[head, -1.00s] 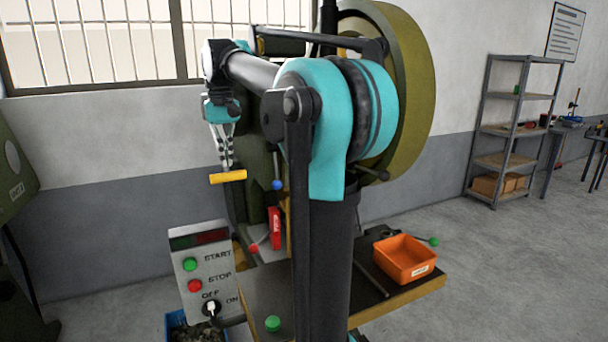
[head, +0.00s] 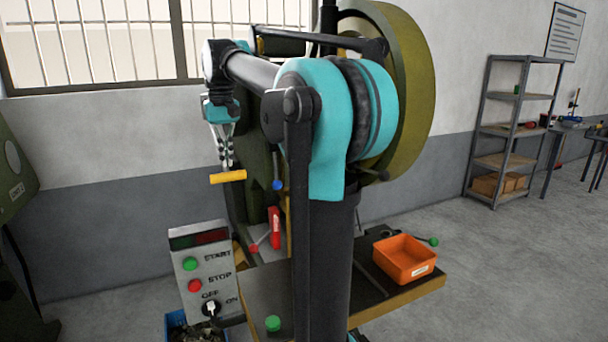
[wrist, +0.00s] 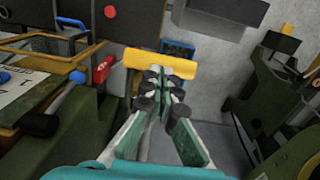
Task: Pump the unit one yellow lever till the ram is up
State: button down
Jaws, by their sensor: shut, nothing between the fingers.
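A yellow bar (head: 228,177), which looks like the lever's handle, lies roughly level just below my gripper (head: 225,164) in the head view. In the wrist view the yellow bar (wrist: 160,64) crosses just beyond my fingertips (wrist: 162,80). My fingers are closed together with nothing between them. The tips are at the bar's middle; I cannot tell whether they touch it. The rest of the lever and the ram cannot be made out.
A control box (head: 205,265) with green and red buttons stands below my gripper. A red handle (head: 275,228) and a blue knob (head: 277,185) are close by on the right. An orange bin (head: 404,258) sits on the bench. A large flywheel (head: 415,90) is behind my arm.

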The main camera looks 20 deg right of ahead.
aim_at(228, 172)
jog(key=shift+f, duration=0.1)
jog(key=shift+f, duration=1.45)
jog(key=shift+w+f, duration=0.4)
jog(key=shift+f, duration=0.45)
jog(key=shift+w+f, duration=0.4)
jog(key=shift+f, duration=0.5)
jog(key=shift+w+f, duration=0.4)
jog(key=shift+f, duration=0.45)
jog(key=shift+f, duration=0.1)
jog(key=w+f, duration=0.2)
jog(key=f, duration=0.1)
jog(key=w+f, duration=0.1)
jog(key=shift+f, duration=0.3)
jog(key=shift+w, duration=0.15)
